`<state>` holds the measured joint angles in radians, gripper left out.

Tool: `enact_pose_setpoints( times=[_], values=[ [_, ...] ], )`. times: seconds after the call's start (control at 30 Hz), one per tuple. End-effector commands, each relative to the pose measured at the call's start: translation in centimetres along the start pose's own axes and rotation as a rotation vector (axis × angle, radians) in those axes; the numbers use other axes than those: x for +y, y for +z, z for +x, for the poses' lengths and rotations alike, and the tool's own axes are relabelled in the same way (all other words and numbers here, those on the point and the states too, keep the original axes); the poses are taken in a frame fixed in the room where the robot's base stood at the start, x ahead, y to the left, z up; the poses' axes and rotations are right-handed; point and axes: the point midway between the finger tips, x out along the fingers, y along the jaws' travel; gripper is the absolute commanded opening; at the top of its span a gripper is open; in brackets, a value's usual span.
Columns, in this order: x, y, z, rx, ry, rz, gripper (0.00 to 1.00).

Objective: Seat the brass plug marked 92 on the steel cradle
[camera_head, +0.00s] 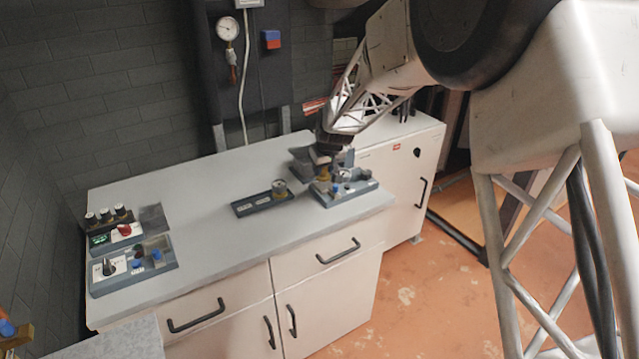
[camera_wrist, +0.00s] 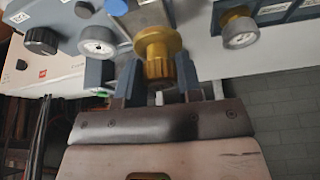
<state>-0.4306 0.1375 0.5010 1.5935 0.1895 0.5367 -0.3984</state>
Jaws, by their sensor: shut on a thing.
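My gripper (camera_wrist: 159,78) is shut on a brass plug (camera_wrist: 158,52), with one finger on each side of its ribbed lower part. In the head view my gripper (camera_head: 322,158) is over the back left corner of the right-hand panel on the bench. I cannot read a number on the held plug. A second brass piece with a grey round top (camera_wrist: 239,28) stands at the end of a dark blue-grey tray (camera_wrist: 276,12). It also shows in the head view (camera_head: 279,188). I cannot tell which part is the steel cradle.
The right-hand panel (camera_head: 348,190) carries a white-faced dial (camera_wrist: 97,42), a black knob (camera_wrist: 41,40) and a blue knob (camera_wrist: 116,6) close to the held plug. Another control panel (camera_head: 135,266) stands at the bench's left end. The middle of the benchtop (camera_head: 205,205) is clear.

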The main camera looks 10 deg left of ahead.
Motion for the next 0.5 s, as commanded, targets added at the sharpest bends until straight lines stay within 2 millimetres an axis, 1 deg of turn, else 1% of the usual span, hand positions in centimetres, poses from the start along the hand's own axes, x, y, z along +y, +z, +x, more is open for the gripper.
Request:
enact_pose_setpoints(
  times=[0.07,0.2,0.5],
  values=[
    [0.8,-1.1,0.2,0.001,0.0,0.0,0.04],
    [1.7,-2.1,0.4,0.002,0.0,-0.001,0.04],
    [2.0,-2.5,0.5,0.001,-0.001,-0.001,0.04]
  ],
)
